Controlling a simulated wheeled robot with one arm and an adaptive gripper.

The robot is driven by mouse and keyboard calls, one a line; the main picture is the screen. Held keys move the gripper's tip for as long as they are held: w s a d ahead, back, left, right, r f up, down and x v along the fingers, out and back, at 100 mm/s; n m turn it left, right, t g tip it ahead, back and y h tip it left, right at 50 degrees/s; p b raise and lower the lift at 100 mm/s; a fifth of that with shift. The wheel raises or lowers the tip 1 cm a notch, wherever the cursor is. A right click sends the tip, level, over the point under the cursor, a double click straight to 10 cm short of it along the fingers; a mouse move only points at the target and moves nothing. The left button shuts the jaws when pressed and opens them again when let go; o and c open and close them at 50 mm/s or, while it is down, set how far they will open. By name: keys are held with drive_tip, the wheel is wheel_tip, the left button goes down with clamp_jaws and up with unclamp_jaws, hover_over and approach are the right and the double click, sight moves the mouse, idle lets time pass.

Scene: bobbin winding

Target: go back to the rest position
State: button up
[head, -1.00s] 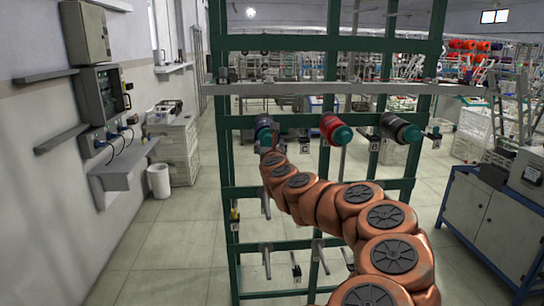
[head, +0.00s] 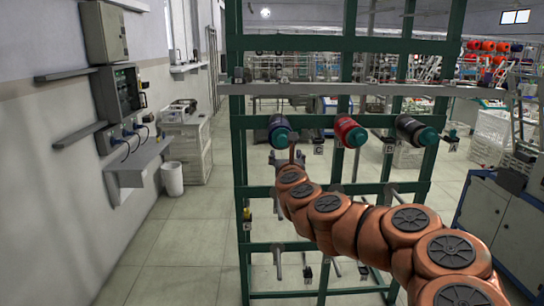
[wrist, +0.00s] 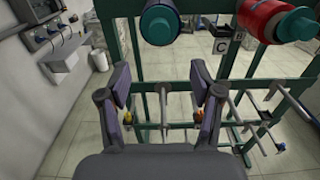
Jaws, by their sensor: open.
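My gripper (wrist: 163,92) is open and empty in the wrist view, its two dark fingers spread wide apart. A dark blue bobbin with a teal end (wrist: 160,22) is above and beyond the fingers, apart from them. In the head view this bobbin (head: 279,130) sits on the upper row of the green rack, at the left. My copper-coloured arm reaches in from the lower right, with its end just below that bobbin. The gripper's fingers are mostly hidden in the head view.
The green rack (head: 242,170) stands ahead. A red bobbin (head: 349,131) and a black bobbin (head: 416,130) hang right of the blue one. Empty pegs stick out lower down. A wall with a control box (head: 117,93) is at left; a blue-framed cabinet (head: 500,212) is at right. Floor shows between.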

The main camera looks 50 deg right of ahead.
drive_tip(key=w+a+f+n+t+y, duration=0.1)
drive_tip(key=w+a+n+y, duration=0.4)
drive_tip(key=a, duration=0.4)
drive_tip(key=w+a+f+n+t+y, duration=0.1)
drive_tip(key=w+a+n+t+y, duration=0.2)
drive_tip(key=a+n, duration=0.55)
drive_tip(key=w+a+f+n+y, duration=0.1)
drive_tip(key=w+a+n+y, duration=0.4)
drive_tip(key=a, duration=0.5)
drive_tip(key=a+f+n+g+y, duration=0.2)
drive_tip(key=a+f+n+y, duration=0.15)
drive_tip(key=a+n, duration=0.5)
drive_tip(key=s+a+f+n+g+y, duration=0.1)
drive_tip(key=s+a+f+n+g, duration=0.7)
drive_tip(key=s+a, duration=0.5)
drive_tip(key=s+f+n+g+h, duration=0.1)
drive_tip(key=s+n, duration=0.4)
drive_tip(key=s, duration=0.5)
drive_tip(key=s+f+n+g+h, duration=0.2)
drive_tip(key=s+f+n+g, duration=0.2)
drive_tip(key=s, duration=0.6)
drive_tip(key=shift+f+n+g, duration=0.15)
drive_tip(key=shift+n+g, duration=0.75)
drive_tip(key=shift+n, duration=0.3)
